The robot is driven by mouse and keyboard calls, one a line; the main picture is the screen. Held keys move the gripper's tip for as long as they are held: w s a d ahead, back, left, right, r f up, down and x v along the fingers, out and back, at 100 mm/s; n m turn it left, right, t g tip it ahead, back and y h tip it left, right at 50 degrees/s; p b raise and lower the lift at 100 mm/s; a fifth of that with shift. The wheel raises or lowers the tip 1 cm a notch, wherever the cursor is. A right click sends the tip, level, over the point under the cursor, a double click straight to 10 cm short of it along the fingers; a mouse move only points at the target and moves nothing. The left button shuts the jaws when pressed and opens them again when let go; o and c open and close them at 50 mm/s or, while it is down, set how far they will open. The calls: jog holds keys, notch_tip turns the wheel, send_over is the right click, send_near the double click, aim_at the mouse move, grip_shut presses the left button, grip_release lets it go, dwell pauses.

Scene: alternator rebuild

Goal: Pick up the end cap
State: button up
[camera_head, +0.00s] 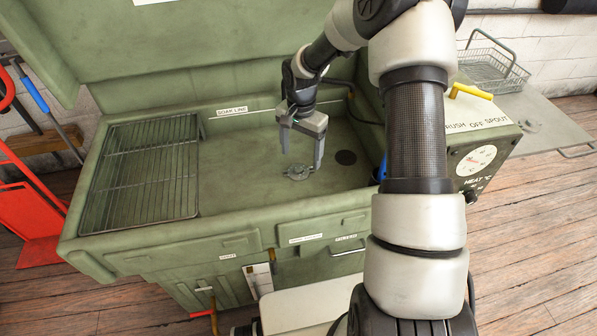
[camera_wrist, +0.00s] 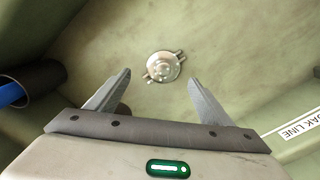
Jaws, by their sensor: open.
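The end cap (camera_head: 298,172) is a small grey metal disc with lugs, lying on the floor of the green wash basin (camera_head: 240,180). In the wrist view the end cap (camera_wrist: 163,67) is round and shiny with a raised centre, just beyond the fingertips and between their lines. My gripper (camera_head: 301,160) is open and empty, above the end cap with its fingers pointing down. In the wrist view my gripper (camera_wrist: 160,78) shows both fingers spread wide, with nothing between them. I cannot tell the exact height of the fingertips above the cap.
A wire rack (camera_head: 145,170) covers the left part of the basin. A control box with a dial (camera_head: 475,160) stands at the right. A wire basket (camera_head: 492,70) sits behind it. The basin floor around the cap is clear.

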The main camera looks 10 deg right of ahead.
aim_at(299, 168)
jog(key=f, duration=0.5)
jog(key=shift+w+a+b, duration=0.1)
jog(key=shift+a+b, duration=0.2)
jog(key=shift+a, duration=0.05)
jog(key=c, duration=1.3)
